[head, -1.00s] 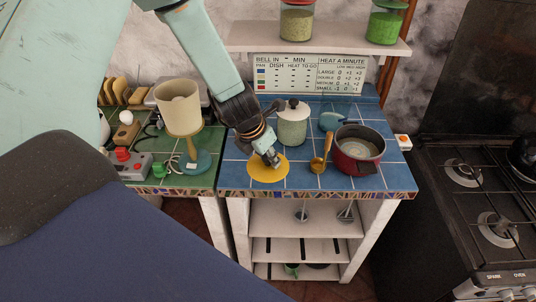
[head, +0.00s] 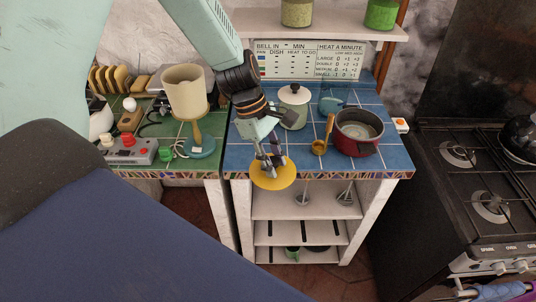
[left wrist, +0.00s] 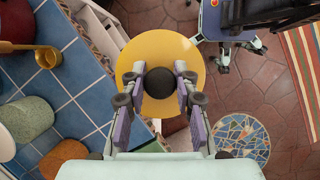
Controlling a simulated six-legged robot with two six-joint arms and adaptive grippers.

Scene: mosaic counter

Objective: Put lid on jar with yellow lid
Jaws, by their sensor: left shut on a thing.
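My left gripper (head: 270,162) is shut on the black knob (left wrist: 186,79) of the yellow lid (head: 270,181). The lid hangs below the fingers at the front edge of the blue tiled counter; it also shows in the left wrist view (left wrist: 160,45). A pale green jar (head: 292,114) with a white, dark-knobbed top stands farther back on the counter, apart from the lid. In the left wrist view a pale green body (left wrist: 25,118), probably this jar, is at the left. My right gripper is not in view.
A red pot (head: 357,140), a golden ladle (head: 319,146) and a blue item (head: 330,104) are on the counter right of the jar. A lamp (head: 186,95) stands at left. Jars (head: 381,14) sit on the shelf above. The counter's front middle is clear.

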